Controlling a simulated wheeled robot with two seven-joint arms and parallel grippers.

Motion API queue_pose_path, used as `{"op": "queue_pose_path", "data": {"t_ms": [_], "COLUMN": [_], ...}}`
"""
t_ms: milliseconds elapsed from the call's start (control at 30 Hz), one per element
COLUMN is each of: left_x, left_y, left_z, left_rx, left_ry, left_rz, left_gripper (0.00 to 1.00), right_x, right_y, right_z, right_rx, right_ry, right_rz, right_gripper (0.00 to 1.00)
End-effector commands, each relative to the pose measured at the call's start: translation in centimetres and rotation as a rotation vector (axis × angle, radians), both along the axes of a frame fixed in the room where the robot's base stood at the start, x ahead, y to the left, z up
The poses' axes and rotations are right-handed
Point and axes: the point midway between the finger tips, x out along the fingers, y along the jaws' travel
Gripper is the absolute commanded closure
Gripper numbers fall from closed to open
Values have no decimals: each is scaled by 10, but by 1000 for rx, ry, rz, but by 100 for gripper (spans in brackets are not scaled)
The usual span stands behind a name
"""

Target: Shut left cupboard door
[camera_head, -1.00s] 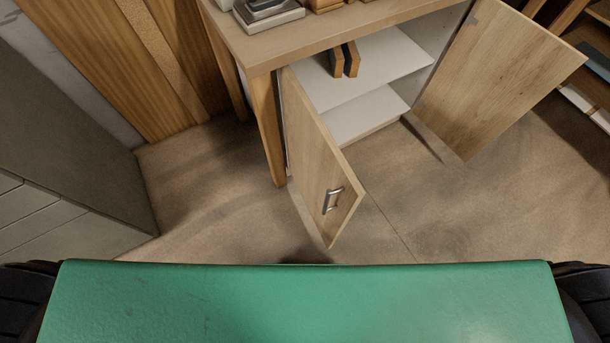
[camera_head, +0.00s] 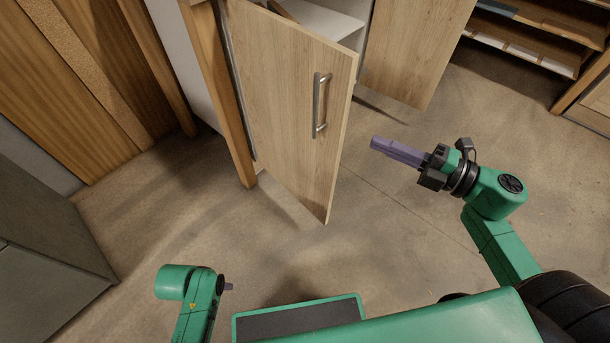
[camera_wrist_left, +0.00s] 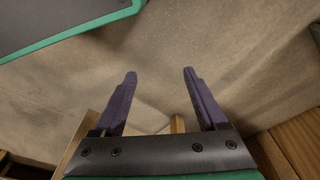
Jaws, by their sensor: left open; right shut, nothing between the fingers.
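The left cupboard door (camera_head: 280,90) is pale wood and stands open, swung out from the cupboard. Its metal bar handle (camera_head: 317,105) is near the free edge on the face toward me. My right gripper (camera_head: 376,142) has purple fingers, shut and empty, in the air to the right of the door and apart from it. My left gripper shows only a small tip (camera_head: 228,286) beside its green arm at lower left in the head view. In the left wrist view the left gripper (camera_wrist_left: 159,73) is open with bare floor between its fingers.
The right cupboard door (camera_head: 415,45) also stands open. A grey cabinet (camera_head: 45,270) stands at lower left, and shelves (camera_head: 530,40) at upper right. Floor in front of the doors is clear.

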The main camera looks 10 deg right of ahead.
Motion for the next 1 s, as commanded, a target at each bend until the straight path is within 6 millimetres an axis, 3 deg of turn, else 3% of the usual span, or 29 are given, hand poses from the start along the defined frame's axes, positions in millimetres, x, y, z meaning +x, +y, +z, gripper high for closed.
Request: {"op": "queue_pose_path", "data": {"t_ms": [67, 167, 600, 800, 1000], "left_x": [2, 2, 3, 4, 3], "left_y": [-1, -1, -3, -4, -5], "left_z": [3, 9, 21, 34, 39], "left_rx": [-2, -2, -8, -14, -15], "left_ry": [-3, -3, -7, -11, -11], "left_rz": [1, 0, -4, -7, -9], "left_gripper": [25, 25, 25, 25, 25], "right_x": [-8, -4, 51, 69, 73], "right_y": [13, 20, 93, 66, 59], "right_z": [3, 8, 10, 7, 8], "right_rx": [-36, -37, -32, -33, -32], "right_ry": [-31, -34, -37, -32, -30], "right_rz": [53, 59, 54, 51, 52], "right_gripper": [100, 100, 100, 100, 100]}}
